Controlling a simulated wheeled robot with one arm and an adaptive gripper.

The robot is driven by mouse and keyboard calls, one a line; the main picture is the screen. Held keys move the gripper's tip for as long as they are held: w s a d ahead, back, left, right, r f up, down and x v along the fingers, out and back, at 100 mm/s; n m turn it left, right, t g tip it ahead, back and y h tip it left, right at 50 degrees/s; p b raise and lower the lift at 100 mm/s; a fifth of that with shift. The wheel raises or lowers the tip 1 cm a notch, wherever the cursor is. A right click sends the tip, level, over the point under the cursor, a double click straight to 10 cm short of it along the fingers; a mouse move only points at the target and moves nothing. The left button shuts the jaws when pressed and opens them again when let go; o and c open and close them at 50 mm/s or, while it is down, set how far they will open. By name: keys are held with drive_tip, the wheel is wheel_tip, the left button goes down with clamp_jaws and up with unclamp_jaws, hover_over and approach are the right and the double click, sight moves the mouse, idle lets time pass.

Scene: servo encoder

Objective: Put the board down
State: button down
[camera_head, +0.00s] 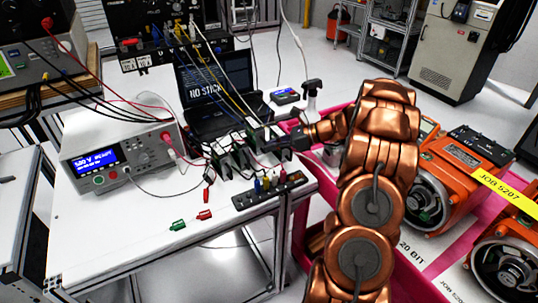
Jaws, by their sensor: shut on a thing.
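My copper-coloured arm reaches up from the lower right and bends left over the white table (130,235). My dark gripper (285,139) is at its end, above the table's right part, shut on a board (264,138). The board looks small and dark with some green and stands among similar dark-green parts, so its outline is hard to make out. I cannot tell whether its lower edge touches the table or a part below. The fingertips are small and partly merged with the dark parts around them.
Dark-green upright parts (222,158) stand close left of my gripper. A terminal strip (268,190) lies in front, a power supply (125,155) left, a laptop (215,85) behind. Cables cross the area. A spray bottle (312,100) and pink-edged cart (440,262) with orange motors (455,165) are right.

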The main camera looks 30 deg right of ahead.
drive_tip(key=shift+f+p, duration=0.4)
drive_tip(key=shift+f, duration=1.8)
drive_tip(key=shift+f, duration=0.15)
drive_tip(key=c, duration=1.2)
unclamp_jaws()
drive_tip(key=shift+c, duration=0.2)
